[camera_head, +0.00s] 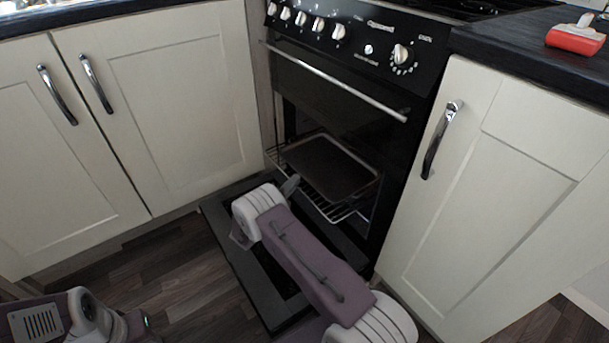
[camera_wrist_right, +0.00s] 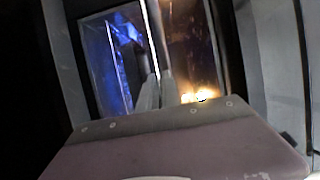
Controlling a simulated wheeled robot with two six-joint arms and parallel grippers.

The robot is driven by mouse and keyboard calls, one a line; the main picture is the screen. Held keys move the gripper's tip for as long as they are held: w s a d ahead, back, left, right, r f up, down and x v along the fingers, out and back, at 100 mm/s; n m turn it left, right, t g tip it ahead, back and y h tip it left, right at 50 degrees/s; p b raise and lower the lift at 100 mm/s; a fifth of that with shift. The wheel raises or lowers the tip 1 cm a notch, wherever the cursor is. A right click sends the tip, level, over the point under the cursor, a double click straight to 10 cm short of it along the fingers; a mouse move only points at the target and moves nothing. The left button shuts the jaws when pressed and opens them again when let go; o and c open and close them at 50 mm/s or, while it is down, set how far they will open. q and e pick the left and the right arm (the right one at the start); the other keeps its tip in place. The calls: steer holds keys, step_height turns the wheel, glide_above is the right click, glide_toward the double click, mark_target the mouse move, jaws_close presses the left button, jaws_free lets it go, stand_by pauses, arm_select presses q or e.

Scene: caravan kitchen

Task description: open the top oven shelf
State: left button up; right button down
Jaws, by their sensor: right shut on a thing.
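The oven (camera_head: 340,90) stands between white cupboards, its lower door (camera_head: 235,250) dropped open towards the floor. Inside, the wire top shelf (camera_head: 332,208) sticks out a little from the opening and bears a dark baking tray (camera_head: 330,165). My right gripper (camera_head: 290,185) reaches in from below and is shut on the front edge of the shelf. Its fingers hide the exact grip. In the right wrist view the fingers (camera_wrist_right: 158,92) are close together before a blue and orange reflection. Part of my left arm shows at the bottom left; its gripper is not in view.
A shut upper oven door with a long silver handle (camera_head: 335,80) is above the shelf. Cupboard doors with handles (camera_head: 58,95) flank the oven on the left, and another (camera_head: 500,200) stands close on the right. A red and white object (camera_head: 575,38) lies on the dark worktop.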

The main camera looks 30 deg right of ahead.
steer(key=shift+s+a, duration=0.1)
steer(key=shift+a, duration=0.55)
steer(key=c, duration=1.6)
jaws_free()
steer(key=shift+o, duration=0.2)
steer(key=p+v, duration=0.5)
steer(key=v, duration=0.4)
